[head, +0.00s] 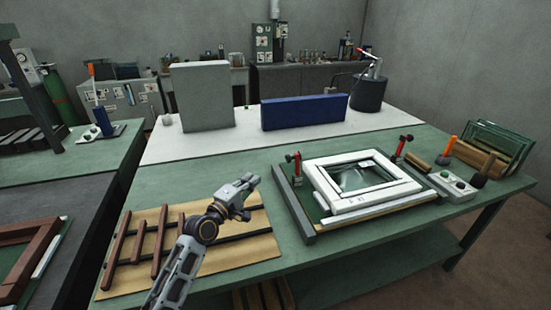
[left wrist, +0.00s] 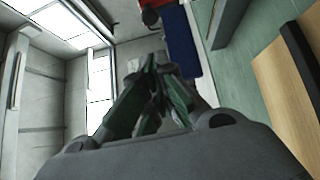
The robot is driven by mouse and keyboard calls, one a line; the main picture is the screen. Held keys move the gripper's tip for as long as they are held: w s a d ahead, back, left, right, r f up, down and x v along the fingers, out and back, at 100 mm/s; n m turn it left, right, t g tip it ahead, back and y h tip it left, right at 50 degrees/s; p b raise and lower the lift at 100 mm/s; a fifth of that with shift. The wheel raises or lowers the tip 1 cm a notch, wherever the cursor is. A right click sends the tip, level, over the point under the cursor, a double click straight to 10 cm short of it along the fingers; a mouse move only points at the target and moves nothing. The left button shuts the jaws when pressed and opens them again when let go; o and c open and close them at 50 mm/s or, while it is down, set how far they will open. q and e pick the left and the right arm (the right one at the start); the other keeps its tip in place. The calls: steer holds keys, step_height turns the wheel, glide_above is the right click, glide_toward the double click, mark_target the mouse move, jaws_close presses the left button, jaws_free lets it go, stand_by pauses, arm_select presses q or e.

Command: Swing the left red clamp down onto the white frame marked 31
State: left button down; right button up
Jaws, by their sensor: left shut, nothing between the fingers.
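The white frame (head: 325,187) lies flat in a dark-edged fixture (head: 296,207) on the green table, with a glass pane inside it. Small marks show on its front side, too small to read. The left red clamp (head: 297,165) stands up at the frame's back left corner. A second red clamp (head: 401,147) stands up at the back right. My left gripper (head: 249,187) is left of the fixture, apart from the left clamp and empty. Its fingers (left wrist: 155,85) look closed together in the left wrist view. My right gripper is out of view.
A board with brown wooden strips (head: 150,245) lies below my left arm. A button box (head: 454,186), an orange-handled tool (head: 447,150) and a rack of panes (head: 495,145) stand right of the fixture. A blue block (head: 303,112) and a grey block (head: 203,95) stand behind.

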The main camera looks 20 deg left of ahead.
arm_select(q)
steer(key=shift+w+a+r, duration=0.15)
steer(key=shift+w+a, duration=0.05)
steer(key=shift+w, duration=0.05)
steer(key=shift+s, duration=0.1)
steer(key=shift+w, duration=0.25)
steer(key=d+p+x, duration=0.1)
steer(key=d+x, duration=0.2)
steer(key=x, duration=0.9)
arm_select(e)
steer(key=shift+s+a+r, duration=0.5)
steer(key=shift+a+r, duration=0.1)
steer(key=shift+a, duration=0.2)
arm_select(q)
steer(key=shift+s, duration=0.1)
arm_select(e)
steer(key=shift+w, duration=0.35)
